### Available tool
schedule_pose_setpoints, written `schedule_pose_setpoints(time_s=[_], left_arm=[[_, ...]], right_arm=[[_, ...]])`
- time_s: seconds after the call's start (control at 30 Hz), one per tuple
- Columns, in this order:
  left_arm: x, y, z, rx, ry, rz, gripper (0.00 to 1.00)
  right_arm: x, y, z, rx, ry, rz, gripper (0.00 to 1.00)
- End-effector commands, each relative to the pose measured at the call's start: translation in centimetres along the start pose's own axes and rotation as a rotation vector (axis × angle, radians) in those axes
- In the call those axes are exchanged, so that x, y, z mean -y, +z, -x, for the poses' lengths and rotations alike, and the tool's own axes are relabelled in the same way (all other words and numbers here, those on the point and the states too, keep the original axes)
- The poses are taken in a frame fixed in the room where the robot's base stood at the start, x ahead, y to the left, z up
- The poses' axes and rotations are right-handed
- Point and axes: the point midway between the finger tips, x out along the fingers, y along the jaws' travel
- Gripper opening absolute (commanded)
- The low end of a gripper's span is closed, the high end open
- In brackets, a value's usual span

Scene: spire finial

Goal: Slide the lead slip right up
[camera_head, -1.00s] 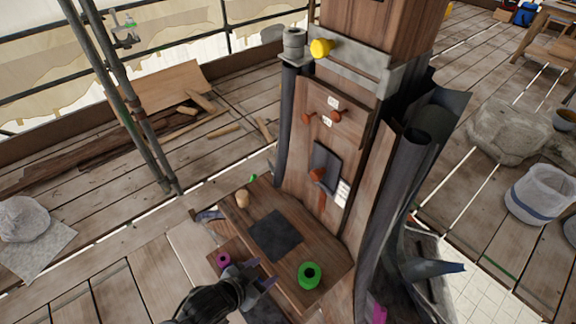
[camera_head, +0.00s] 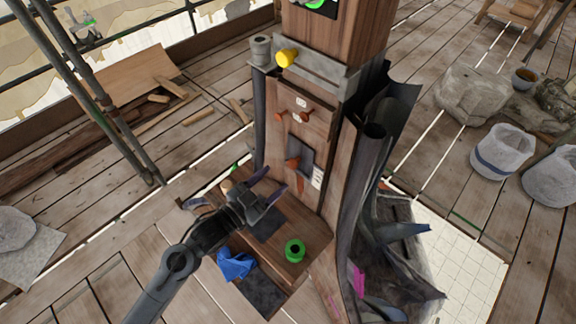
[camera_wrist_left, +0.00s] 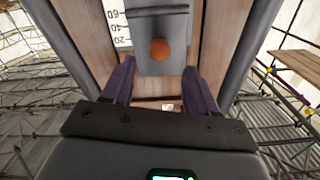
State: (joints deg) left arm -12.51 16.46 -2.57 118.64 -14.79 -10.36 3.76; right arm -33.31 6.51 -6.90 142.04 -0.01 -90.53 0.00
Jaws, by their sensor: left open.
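The lead slip (camera_head: 304,150) is a dark grey plate on the wooden front of the spire, with an orange-brown knob (camera_head: 292,162) low on it. In the left wrist view the slip (camera_wrist_left: 150,30) and its round knob (camera_wrist_left: 160,49) show close up, beside a white scale (camera_wrist_left: 117,22) marked 20, 40 and 60. My left gripper (camera_head: 271,182) is open and empty, below and in front of the slip. In the wrist view its two fingers (camera_wrist_left: 160,68) stand either side of the knob's line, apart from it. My right gripper is out of view.
A wooden shelf below holds a green ring (camera_head: 294,250) and a dark square sheet (camera_head: 266,226). Dark lead sheets flank the spire.

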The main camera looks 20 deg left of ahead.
Motion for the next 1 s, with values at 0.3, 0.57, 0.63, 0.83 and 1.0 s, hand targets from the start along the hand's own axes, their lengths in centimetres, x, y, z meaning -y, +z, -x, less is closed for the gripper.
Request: schedule_pose_setpoints(time_s=[0.3, 0.57, 0.63, 0.83, 1.0], left_arm=[[0.0, -0.1, -4.9, -0.001, 0.000, 0.001, 0.58], [-0.1, 0.0, -6.5, 0.001, 0.000, -0.001, 0.58], [-0.1, 0.0, -6.7, 0.001, 0.001, -0.001, 0.58], [-0.1, 0.0, -6.7, 0.002, 0.001, -0.001, 0.58], [-0.1, 0.0, -6.6, 0.001, 0.000, -0.001, 0.37]], right_arm=[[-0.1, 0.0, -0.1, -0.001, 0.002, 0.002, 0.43], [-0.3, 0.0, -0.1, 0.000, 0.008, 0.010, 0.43], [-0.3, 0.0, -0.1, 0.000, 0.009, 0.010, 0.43], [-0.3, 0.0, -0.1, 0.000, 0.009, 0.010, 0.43], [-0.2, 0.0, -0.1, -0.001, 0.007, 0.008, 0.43]])
